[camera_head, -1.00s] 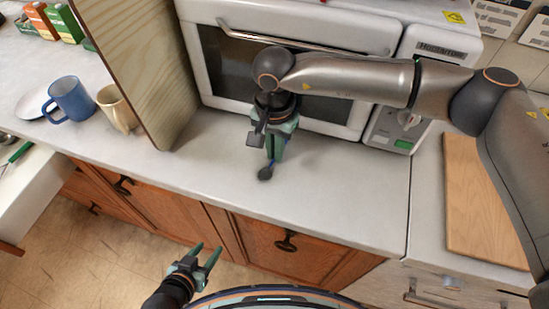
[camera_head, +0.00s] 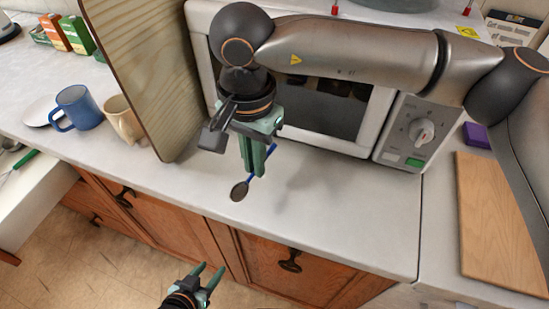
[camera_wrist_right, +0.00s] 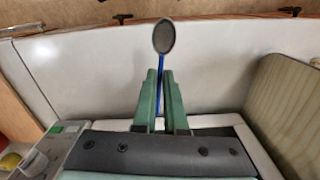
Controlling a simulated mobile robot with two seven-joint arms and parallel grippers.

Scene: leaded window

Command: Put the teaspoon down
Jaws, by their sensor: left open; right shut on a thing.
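The teaspoon (camera_head: 240,190) has a dark oval bowl and a blue handle. My right gripper (camera_head: 254,170) points down and is shut on the handle, with the bowl sticking out past the fingertips toward the counter's front edge. In the right wrist view the bowl (camera_wrist_right: 164,37) shows beyond the tips of the two green fingers (camera_wrist_right: 160,75). The spoon is over the white counter (camera_head: 340,205); I cannot tell whether it touches it. My left gripper (camera_head: 209,270) is open and empty, low in front of the drawers.
A microwave (camera_head: 335,110) stands behind the right gripper. A wooden cutting board (camera_head: 500,220) lies at right. The front counter is clear.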

